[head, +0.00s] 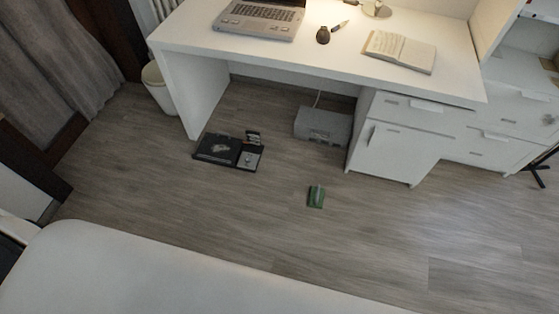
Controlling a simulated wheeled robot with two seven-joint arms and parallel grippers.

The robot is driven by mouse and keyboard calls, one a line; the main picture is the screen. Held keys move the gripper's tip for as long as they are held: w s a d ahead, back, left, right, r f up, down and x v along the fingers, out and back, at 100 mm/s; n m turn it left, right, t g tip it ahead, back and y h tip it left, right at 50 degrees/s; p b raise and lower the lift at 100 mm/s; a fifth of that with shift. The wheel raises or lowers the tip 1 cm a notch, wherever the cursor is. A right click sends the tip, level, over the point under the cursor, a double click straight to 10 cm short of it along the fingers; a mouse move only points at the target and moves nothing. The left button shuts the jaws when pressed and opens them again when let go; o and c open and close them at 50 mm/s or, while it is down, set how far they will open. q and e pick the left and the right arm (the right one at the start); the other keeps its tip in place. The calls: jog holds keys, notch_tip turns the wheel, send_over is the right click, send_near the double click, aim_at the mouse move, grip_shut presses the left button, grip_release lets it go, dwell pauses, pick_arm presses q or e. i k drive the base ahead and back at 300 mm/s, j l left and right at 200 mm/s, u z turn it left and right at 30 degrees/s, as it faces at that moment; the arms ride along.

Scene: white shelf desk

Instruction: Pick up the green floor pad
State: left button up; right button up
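A small green pad (316,197) lies on the wooden floor in front of the white desk, a little left of the desk's drawer cabinet. A thin greyish strip or object shows on its upper part; it is too small to tell what it is. Neither of my grippers shows in the head view.
A white desk (300,55) holds a laptop (262,18) and an open book (399,50). Under and before it are a grey box (323,125) and a black case (218,149). A pale rounded surface (130,270) fills the lower left. The floor around the pad is clear.

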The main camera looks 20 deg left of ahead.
aim_at(317, 194)
jog(key=i+l, duration=0.2)
jog(key=i, duration=0.25)
jog(key=i+l, duration=0.25)
jog(key=i, duration=0.2)
jog(key=i+l, duration=0.2)
jog(key=i, duration=0.2)
jog(key=u, duration=0.05)
